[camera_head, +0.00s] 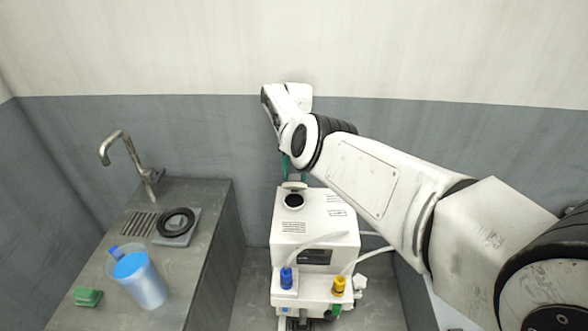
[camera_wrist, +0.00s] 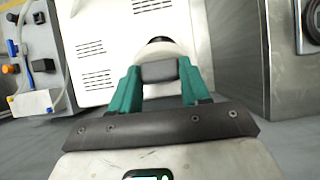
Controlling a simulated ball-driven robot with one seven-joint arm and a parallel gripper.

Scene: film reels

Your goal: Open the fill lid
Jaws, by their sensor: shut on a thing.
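The white machine (camera_head: 315,222) stands on the floor beside the counter. Its round black fill opening (camera_head: 294,200) shows on top, and the white fill lid (camera_head: 294,185) is raised at the far side of the opening. My gripper (camera_head: 286,167) is above and behind the lid, partly hidden by my arm. In the wrist view, the teal fingers of my gripper (camera_wrist: 159,71) are shut on a grey tab at the lid (camera_wrist: 160,52). Part of the dark opening (camera_wrist: 160,40) shows just past the lid.
A grey counter (camera_head: 215,215) on the left holds a bent tap (camera_head: 115,139), a black ring on a plate (camera_head: 176,222), a blue-filled jug (camera_head: 140,278) and a green block (camera_head: 88,297). Blue (camera_head: 287,278) and yellow (camera_head: 338,285) fittings with hoses are on the machine's front.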

